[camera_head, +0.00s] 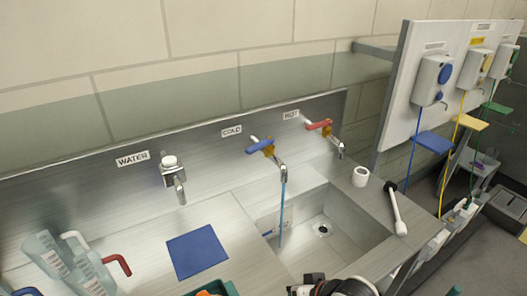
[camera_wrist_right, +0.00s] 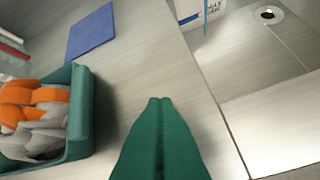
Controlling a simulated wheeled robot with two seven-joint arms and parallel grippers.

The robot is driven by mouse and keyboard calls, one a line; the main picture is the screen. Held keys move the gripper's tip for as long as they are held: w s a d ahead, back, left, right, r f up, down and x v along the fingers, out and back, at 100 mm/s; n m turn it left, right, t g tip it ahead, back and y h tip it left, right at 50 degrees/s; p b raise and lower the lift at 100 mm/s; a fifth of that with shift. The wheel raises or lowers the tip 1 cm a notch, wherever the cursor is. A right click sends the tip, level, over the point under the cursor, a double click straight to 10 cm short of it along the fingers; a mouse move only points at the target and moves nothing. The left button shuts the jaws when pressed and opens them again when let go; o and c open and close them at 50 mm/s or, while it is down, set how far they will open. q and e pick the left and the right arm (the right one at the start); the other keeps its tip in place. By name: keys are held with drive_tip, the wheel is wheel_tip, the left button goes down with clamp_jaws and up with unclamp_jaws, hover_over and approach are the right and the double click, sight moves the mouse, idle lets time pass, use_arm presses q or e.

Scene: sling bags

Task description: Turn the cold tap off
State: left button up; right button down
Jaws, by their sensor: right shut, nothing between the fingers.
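The cold tap (camera_head: 262,147) is on the back wall under the COLD label, with a blue lever over a brass body. A blue stream of water (camera_head: 282,210) runs from its spout into the sink (camera_head: 345,236); a stretch of the stream shows in the right wrist view (camera_wrist_right: 206,14). My right gripper (camera_wrist_right: 160,100) has green fingers pressed together with nothing between them. It is over the counter to the left of the sink, apart from the tap. Its fingers are not clear in the head view. My left gripper is not in view.
The hot tap (camera_head: 318,126) with a red lever is right of the cold one. The water tap (camera_head: 172,172) is to the left. A blue mat (camera_head: 197,251), clear jugs (camera_head: 75,262) and a green bin (camera_wrist_right: 80,115) of orange and grey cloths are on the counter. A brush (camera_head: 396,210) is right of the sink.

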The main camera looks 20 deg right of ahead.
drive_tip(key=w+d+r+m+t+y, duration=0.25)
drive_tip(key=w+r+m, duration=0.25)
drive_tip(key=w+r, duration=0.55)
drive_tip(key=m+t+y, duration=0.1)
drive_tip(key=m+t, duration=0.2)
drive_tip(key=m, duration=0.3)
approach(255, 152)
drive_tip(key=p+x, duration=0.4)
drive_tip(key=x, duration=0.2)
drive_tip(key=shift+w+f, duration=0.1)
drive_tip(key=shift+w, duration=0.25)
drive_tip(key=shift+a, duration=0.1)
